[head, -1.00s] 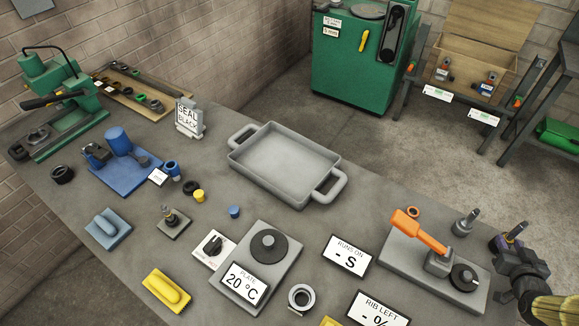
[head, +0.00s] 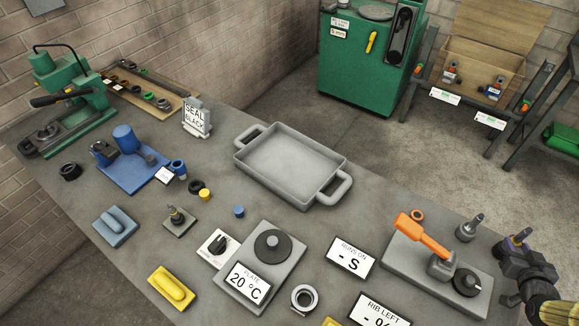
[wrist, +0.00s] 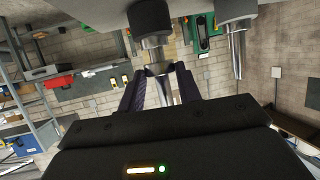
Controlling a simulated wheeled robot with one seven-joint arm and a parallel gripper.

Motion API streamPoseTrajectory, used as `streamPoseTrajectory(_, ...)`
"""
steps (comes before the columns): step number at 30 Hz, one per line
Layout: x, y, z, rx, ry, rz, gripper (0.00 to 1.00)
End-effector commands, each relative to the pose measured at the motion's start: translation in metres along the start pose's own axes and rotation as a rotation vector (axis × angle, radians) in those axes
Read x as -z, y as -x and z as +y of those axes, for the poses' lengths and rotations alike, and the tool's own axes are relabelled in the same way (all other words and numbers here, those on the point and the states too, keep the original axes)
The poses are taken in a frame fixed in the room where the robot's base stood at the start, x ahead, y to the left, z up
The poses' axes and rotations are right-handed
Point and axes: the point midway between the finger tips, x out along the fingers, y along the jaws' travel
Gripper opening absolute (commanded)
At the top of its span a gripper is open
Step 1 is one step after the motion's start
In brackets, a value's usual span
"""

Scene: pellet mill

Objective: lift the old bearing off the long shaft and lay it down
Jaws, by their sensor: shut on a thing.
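My gripper (head: 518,247) is at the right edge of the grey bench in the head view, at a steel shaft (head: 525,232) that stands upright there. The wrist view is upside down. In it the dark purple jaws (wrist: 158,72) are shut around a ring, the old bearing (wrist: 157,69), on the shaft (wrist: 152,41) between them. The shaft rises from a dark round base (wrist: 151,17). The bearing is mostly hidden by the jaws. A second shaft (wrist: 236,45) stands beside it, apart from the jaws, and shows in the head view (head: 469,228).
An orange-handled device on a grey plate (head: 410,262) stands left of my gripper. A grey tray (head: 245,160) with two handles lies mid-bench, empty. Sign cards (head: 350,258), a hot plate (head: 284,282) and a small ring (head: 304,298) lie at the front. Bare bench shows around the tray.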

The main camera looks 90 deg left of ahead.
Motion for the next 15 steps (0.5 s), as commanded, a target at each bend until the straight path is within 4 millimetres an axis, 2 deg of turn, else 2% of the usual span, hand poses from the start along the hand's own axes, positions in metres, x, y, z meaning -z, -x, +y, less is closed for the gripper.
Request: streamPoseTrajectory(15,0.021,0.008,0.0,0.0,0.0,0.001,0.01)
